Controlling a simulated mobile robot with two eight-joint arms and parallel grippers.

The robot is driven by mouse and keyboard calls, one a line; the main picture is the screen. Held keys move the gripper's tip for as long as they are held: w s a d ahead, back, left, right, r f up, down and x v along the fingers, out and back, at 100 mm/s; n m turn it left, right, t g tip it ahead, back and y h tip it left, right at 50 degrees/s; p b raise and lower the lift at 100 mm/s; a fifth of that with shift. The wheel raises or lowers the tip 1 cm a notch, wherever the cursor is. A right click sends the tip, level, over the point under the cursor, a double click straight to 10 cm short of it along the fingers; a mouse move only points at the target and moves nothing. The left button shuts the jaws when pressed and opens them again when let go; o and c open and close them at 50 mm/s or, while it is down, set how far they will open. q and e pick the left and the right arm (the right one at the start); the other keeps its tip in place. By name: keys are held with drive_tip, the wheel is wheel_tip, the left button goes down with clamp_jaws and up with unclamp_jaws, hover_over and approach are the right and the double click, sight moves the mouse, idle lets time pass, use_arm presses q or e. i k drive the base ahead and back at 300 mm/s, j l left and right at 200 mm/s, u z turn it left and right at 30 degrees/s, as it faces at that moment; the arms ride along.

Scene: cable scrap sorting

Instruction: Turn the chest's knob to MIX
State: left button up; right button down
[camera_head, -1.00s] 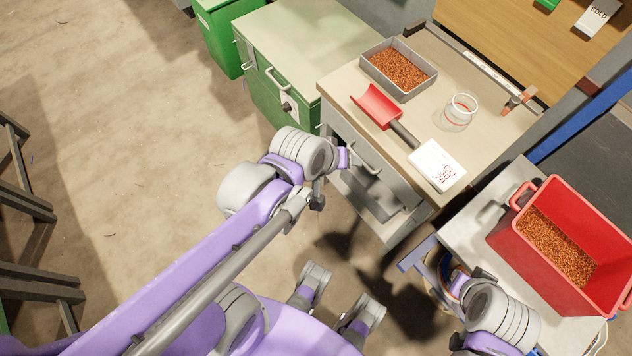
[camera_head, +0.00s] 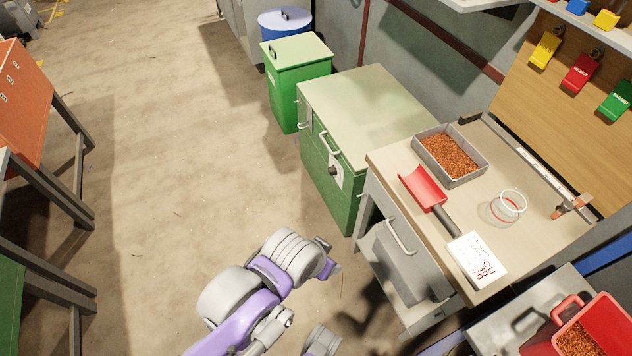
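The green chest (camera_head: 366,113) stands left of the workbench, with a pale green top. A dark knob (camera_head: 332,170) on a light plate (camera_head: 336,160) is on its front face, below a bar handle (camera_head: 329,143). The knob is too small for its setting or any MIX mark to be read. My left gripper (camera_head: 331,258) is in front of and below the chest, apart from the knob, over the floor. It is small and seen from behind, so its opening is unclear. Nothing shows held in it.
The workbench (camera_head: 470,215) right of the chest carries a granule tray (camera_head: 482,172), red scoop (camera_head: 422,187), glass jar (camera_head: 508,206) and display card (camera_head: 477,259). A green bin (camera_head: 298,65) stands behind the chest.

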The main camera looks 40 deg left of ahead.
sight(332, 170)
drive_tip(key=u, duration=1.1)
